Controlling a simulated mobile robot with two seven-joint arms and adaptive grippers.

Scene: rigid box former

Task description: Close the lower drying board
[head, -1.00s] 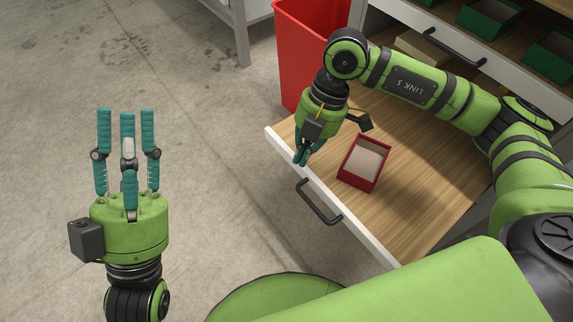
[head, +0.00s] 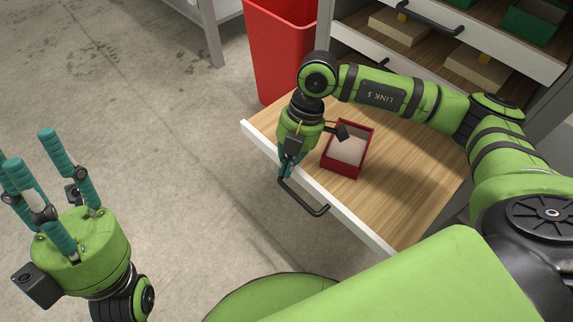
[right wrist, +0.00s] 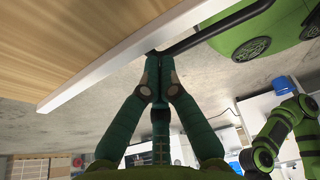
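The lower drying board (head: 410,190) is a wooden drawer with a white front edge, pulled well out of the grey cabinet. A black bar handle (head: 310,207) is on its front. A red open box (head: 347,150) with a pale inside stands on the board. My right gripper (head: 287,173) is at the front edge, by the handle's far end. In the right wrist view its fingers (right wrist: 158,58) are together, tips at the handle's end, with nothing seen between them; exact contact is unclear. My left gripper (head: 40,165) is open and empty over the floor, away from the board.
A red bin (head: 280,50) stands just beyond the board's far-left corner. Upper boards with beige blocks (head: 478,68) and a green box (head: 530,25) are above. A grey table leg (head: 208,30) is at the back. The floor at left is clear.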

